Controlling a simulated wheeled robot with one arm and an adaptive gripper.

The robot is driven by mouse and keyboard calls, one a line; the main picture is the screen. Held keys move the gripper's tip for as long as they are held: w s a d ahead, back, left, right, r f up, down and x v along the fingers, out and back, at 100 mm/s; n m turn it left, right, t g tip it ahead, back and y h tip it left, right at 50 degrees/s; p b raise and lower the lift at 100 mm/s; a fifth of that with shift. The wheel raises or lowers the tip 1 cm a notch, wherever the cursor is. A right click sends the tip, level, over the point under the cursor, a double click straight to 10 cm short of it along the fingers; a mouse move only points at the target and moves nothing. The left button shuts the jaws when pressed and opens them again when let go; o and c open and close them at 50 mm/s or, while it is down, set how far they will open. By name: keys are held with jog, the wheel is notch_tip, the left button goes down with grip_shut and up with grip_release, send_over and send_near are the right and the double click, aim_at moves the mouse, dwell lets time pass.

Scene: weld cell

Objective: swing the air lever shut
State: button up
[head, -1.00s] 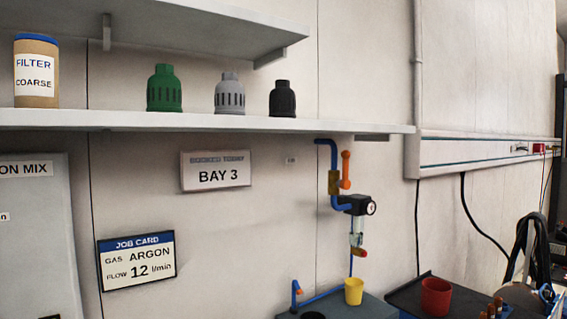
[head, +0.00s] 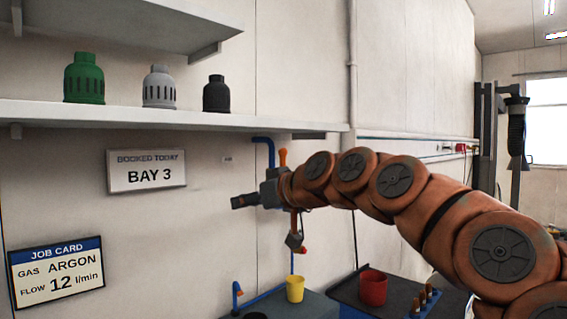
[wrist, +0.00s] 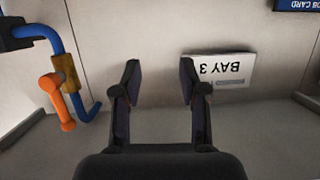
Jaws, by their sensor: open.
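The air lever is an orange handle on a brass valve (wrist: 68,72) in a blue pipe (head: 263,148). In the head view only the lever's upper end (head: 283,156) shows above my arm, pointing up; the valve is hidden. In the upside-down wrist view the lever (wrist: 60,103) is at the left, roughly alongside the pipe. My gripper (head: 240,201) points left in the head view, in front of the wall. In the wrist view its two fingers (wrist: 160,80) are apart with nothing between them, and the lever is outside them, to the left.
A shelf (head: 170,116) with green, grey and black caps runs above the gripper. A BAY 3 sign (head: 147,172) and a job card (head: 56,271) are on the wall. A yellow cup (head: 295,288) and a red cup (head: 372,288) stand below. The wall left of the gripper is flat.

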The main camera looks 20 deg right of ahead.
aim_at(285, 160)
jog(key=w+d+r+m+t+h, duration=0.1)
jog(key=w+d+r+t, duration=0.2)
jog(key=d, duration=0.4)
jog(key=w+d+r+m+t+h, duration=0.1)
jog(key=w+d+r+h, duration=0.1)
jog(key=d+r, duration=0.45)
jog(key=shift+w+a+f+p, duration=0.1)
jog(key=shift+w+f+p, duration=0.25)
jog(key=shift+w, duration=0.95)
jog(key=shift+w+a+f+p, duration=0.1)
jog(key=shift+w+f+p, duration=0.3)
jog(key=shift+w, duration=0.85)
jog(key=shift+w+a+f+p, duration=0.15)
jog(key=shift+w+p, duration=0.3)
jog(key=shift+w, duration=0.85)
jog(key=shift+d, duration=0.1)
grip_shut()
